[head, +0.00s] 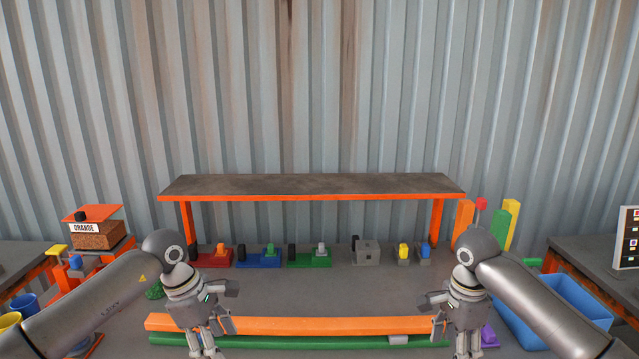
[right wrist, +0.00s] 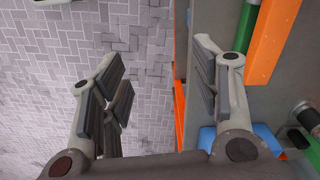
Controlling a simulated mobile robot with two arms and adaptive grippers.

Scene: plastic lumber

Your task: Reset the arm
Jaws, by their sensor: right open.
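My left gripper (head: 206,348) hangs at the lower left of the head view, in front of the left end of the orange bar; its fingertips run to the bottom edge and I cannot tell whether it is open. My right gripper (head: 468,350) hangs at the lower right, by the right end of the bars. In the right wrist view the right gripper (right wrist: 160,90) has its fingers wide apart with nothing between them, over paved floor beside the table edge.
An orange bar (head: 300,326) and a green bar (head: 290,342) lie across the workbench. A raised shelf (head: 310,184) stands behind, with coloured blocks (head: 260,257) beneath. A blue bin (head: 575,300) is at right, an ORANGE-labelled box (head: 97,236) at left. The bench middle is clear.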

